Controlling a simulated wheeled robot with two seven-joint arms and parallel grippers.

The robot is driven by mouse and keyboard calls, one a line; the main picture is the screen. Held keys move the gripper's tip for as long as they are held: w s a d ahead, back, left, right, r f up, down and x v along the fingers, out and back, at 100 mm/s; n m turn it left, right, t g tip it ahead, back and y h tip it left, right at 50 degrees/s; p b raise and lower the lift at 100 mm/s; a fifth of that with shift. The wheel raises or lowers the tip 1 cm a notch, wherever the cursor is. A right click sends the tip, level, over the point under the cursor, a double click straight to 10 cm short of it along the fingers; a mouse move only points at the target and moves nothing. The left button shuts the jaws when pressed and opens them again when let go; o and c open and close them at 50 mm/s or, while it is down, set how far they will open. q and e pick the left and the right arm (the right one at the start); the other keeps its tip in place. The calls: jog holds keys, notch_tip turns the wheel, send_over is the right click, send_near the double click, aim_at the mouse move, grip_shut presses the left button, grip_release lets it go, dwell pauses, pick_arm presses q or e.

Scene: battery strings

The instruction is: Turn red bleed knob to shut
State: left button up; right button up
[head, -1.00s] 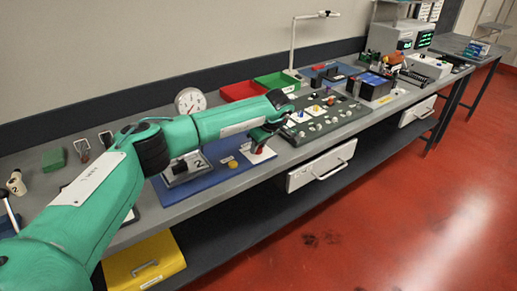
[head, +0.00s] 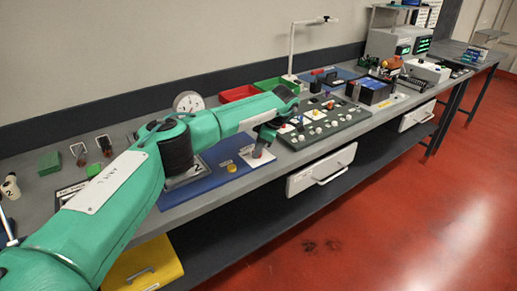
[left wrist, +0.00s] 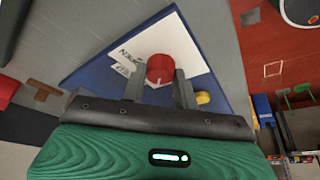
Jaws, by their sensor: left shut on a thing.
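The red bleed knob (left wrist: 160,68) stands on a white plate (left wrist: 189,54) fixed to a blue panel (left wrist: 98,72). Its round face shows in the left wrist view with a short pale mark at its lower edge. Black lettering, partly cut off, is on the plate to the left of the knob. My left gripper (left wrist: 158,88) is shut on the knob, one finger on each side. In the head view, my left gripper (head: 262,140) points down at the knob (head: 257,153), which it partly hides. My right gripper is not in view.
A yellow button (head: 231,168) is on the blue panel beside the plate. A round dial gauge (head: 188,102) stands behind my left arm. Red (head: 238,94) and green (head: 272,86) trays lie at the back. A dark board with several knobs (head: 325,122) is to the right.

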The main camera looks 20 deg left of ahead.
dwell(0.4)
pick_arm(q)
jog(key=o, duration=1)
jog(key=shift+d+r, duration=0.1)
jog(key=shift+r, duration=0.1)
jog(key=b+v, duration=0.1)
jog(key=v, duration=1.2)
jog(key=shift+d+r, duration=0.1)
jog(key=shift+r, duration=0.05)
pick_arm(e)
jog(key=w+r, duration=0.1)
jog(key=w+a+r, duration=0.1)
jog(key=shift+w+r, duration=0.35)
